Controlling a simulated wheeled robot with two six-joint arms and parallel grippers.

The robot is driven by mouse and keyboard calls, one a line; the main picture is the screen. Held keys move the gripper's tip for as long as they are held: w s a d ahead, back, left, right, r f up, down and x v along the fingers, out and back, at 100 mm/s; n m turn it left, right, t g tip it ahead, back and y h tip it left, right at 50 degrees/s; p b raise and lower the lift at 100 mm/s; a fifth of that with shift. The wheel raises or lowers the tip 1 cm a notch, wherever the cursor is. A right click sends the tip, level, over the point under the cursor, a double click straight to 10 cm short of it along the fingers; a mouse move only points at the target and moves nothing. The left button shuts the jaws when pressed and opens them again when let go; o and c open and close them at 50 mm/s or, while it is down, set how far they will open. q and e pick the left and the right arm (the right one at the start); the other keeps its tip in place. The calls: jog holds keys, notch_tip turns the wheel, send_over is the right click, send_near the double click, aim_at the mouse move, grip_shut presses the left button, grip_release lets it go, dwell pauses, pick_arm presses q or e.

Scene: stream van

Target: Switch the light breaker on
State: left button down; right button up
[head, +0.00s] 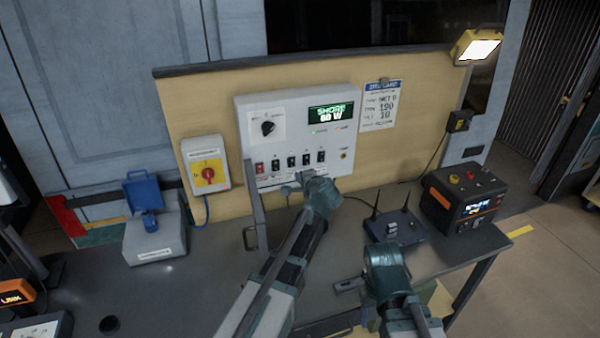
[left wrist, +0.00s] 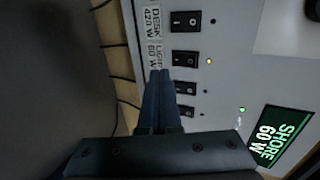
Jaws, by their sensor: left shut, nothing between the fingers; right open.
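The light breaker (left wrist: 185,58) is a black rocker on the white power panel (head: 250,120), beside a label reading "LIGHT 60 W". The small lamp at this breaker glows amber. In the head view it is the second black rocker (head: 291,161) from the left. My left gripper (left wrist: 160,73) is shut and empty, with its tips just below the row of rockers. In the wrist picture the tips lie beside the light breaker and the rocker after it; I cannot tell whether they touch the panel. My right gripper (head: 349,286) is open and low over the desk's front edge.
The panel display (head: 331,112) reads "SHORE 60 W". The work lamp (head: 478,47) at top right is lit. A red-yellow rotary switch (head: 208,174) is left of the panel. A router (head: 394,226) and a black power box (head: 463,197) stand on the right.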

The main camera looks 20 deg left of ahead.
pick_arm(q)
jog(key=s+d+r+p, duration=0.1)
jog(key=s+d, duration=0.4)
jog(key=s, duration=0.2)
jog(key=shift+s+r, duration=0.25)
jog(key=shift+s, duration=0.1)
jog(key=s+d+f+n+g+h, duration=0.2)
jog(key=s+d+f+g, duration=0.1)
jog(key=s, duration=0.5)
jog(key=s+d+f+n+g+h, duration=0.2)
jog(key=s+d+f+g, duration=0.2)
jog(key=s, duration=0.5)
jog(key=s+d+f+n+g+h, duration=0.2)
jog(key=s+d+f+n+g, duration=0.1)
jog(key=s, duration=0.5)
notch_tip(320, 180, down, 3)
jog(key=shift+s+d+r+g, duration=0.2)
jog(key=shift+d+g, duration=0.3)
jog(key=shift+d, duration=0.15)
